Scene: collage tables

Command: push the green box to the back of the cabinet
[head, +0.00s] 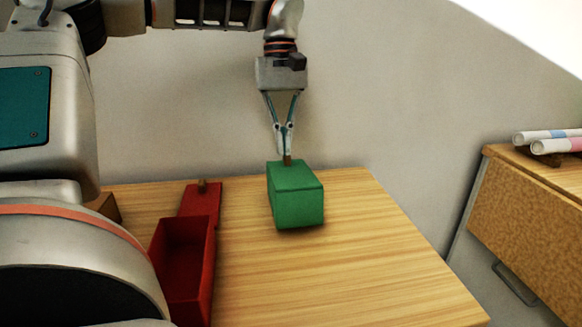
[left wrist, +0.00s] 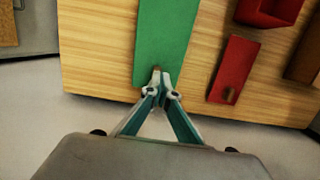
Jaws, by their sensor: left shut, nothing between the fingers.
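The green box (head: 298,205) sits on a light wooden tabletop (head: 400,290), near its far edge. My left gripper (head: 287,153) points down at the far top edge of the green box; its fingers are shut. In the left wrist view the fingertips (left wrist: 158,80) meet at the near end of the green box (left wrist: 162,35). A small brown piece (left wrist: 156,74) shows at the fingertips; I cannot tell whether they touch it. My right gripper is not in view.
An open red box (head: 185,265) with a red lid-like part (head: 201,203) stands left of the green box. A brown block (head: 104,207) is at the far left. A wall rises behind the table. On the right is a wooden cabinet (head: 530,220) with paper rolls (head: 545,146) on top.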

